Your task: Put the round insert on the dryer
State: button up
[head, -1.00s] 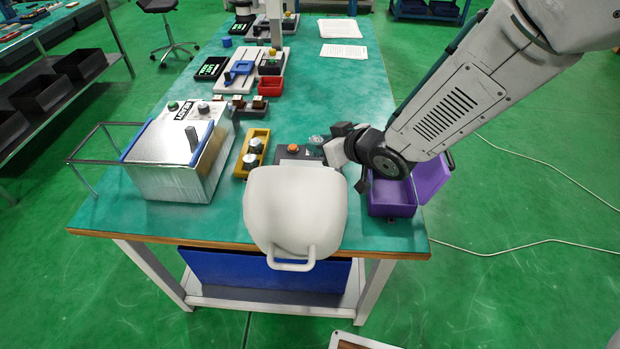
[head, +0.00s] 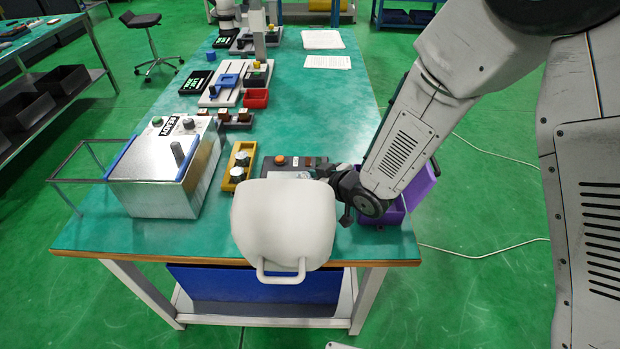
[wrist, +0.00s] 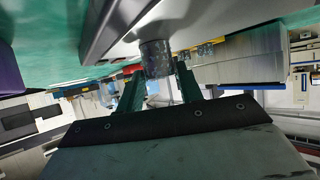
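In the head view my gripper (head: 330,174) is low over the near part of the bench, just right of a dark unit with an orange button (head: 281,160). That unit may be the dryer; no label on it is readable. The fingertips are too small to make out there.
A large white rounded shell with a handle (head: 284,225) hides part of the bench's front. A purple box (head: 393,213) is beside my arm. A yellow holder (head: 240,160) and a silver machine (head: 165,170) stand left.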

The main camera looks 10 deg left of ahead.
jog(key=shift+o, duration=1.2)
jog(key=shift+r, duration=0.1)
jog(key=shift+d+r, duration=0.1)
jog(key=shift+r, duration=0.05)
jog(key=v, duration=1.2)
